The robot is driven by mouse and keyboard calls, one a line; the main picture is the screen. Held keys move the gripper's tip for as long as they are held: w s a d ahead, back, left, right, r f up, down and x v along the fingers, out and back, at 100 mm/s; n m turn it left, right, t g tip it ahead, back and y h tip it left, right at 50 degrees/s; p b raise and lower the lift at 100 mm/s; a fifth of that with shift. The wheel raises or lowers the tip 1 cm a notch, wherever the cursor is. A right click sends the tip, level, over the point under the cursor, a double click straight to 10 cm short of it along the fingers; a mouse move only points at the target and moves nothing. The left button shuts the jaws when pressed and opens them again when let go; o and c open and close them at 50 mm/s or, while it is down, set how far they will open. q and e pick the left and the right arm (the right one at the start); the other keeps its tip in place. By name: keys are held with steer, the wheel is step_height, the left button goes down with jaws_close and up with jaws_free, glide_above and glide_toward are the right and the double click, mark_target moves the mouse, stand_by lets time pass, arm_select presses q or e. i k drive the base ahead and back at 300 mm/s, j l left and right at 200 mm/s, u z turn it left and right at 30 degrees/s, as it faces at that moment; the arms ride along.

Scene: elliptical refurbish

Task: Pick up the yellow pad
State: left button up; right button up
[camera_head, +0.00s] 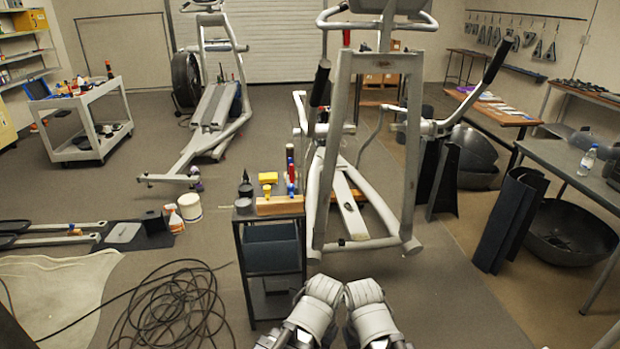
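The yellow pad (268,178) is a small yellow block on top of a narrow dark stand (243,236) left of centre. It lies behind a wooden block (280,205) that holds upright tools with red, blue and yellow handles. My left gripper (324,289) and my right gripper (364,292) are side by side at the bottom centre, low and right of the stand. Both are well apart from the yellow pad. Their fingers cannot be made out, so I cannot tell if they are open or shut. Nothing is visibly held.
A grey elliptical machine (387,150) stands just right of the stand. A dark bottle (245,186) is at the stand's left side. A coiled black cable (175,308) lies on the floor at left. A white cart (88,125) and another machine (212,105) stand farther back.

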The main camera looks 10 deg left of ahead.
mark_target(265, 178)
steer(key=i+j+z, duration=0.15)
steer(key=j+z, duration=0.2)
steer(key=i+j+z, duration=0.1)
steer(key=j+z, duration=0.8)
steer(key=j, duration=1.25)
steer(key=j+z, duration=0.25)
steer(key=j, duration=1.2)
steer(key=i+j, duration=0.45)
steer(key=j, duration=0.2)
